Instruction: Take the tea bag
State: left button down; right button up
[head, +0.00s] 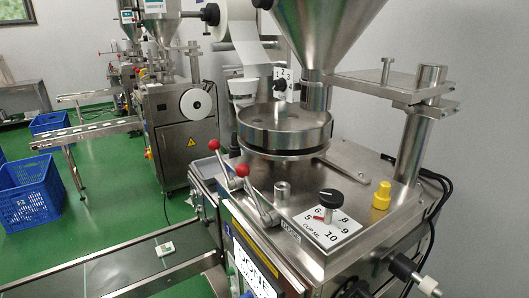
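A small white tea bag (165,249) lies flat on the dark conveyor belt (108,275) at the lower left of the head view. A small coloured mark shows on it, too small to read. Nothing touches the tea bag and it is fully visible. Neither of my grippers shows in this view.
A steel packing machine (345,245) with a hopper, red-knobbed levers (242,170) and a dial stands close at the right of the belt. Blue crates (28,192) and more machines (180,125) stand behind on the green floor. The belt around the tea bag is clear.

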aim_at(164, 249)
jog(key=k+j+z, duration=0.35)
jog(key=k+j, duration=0.45)
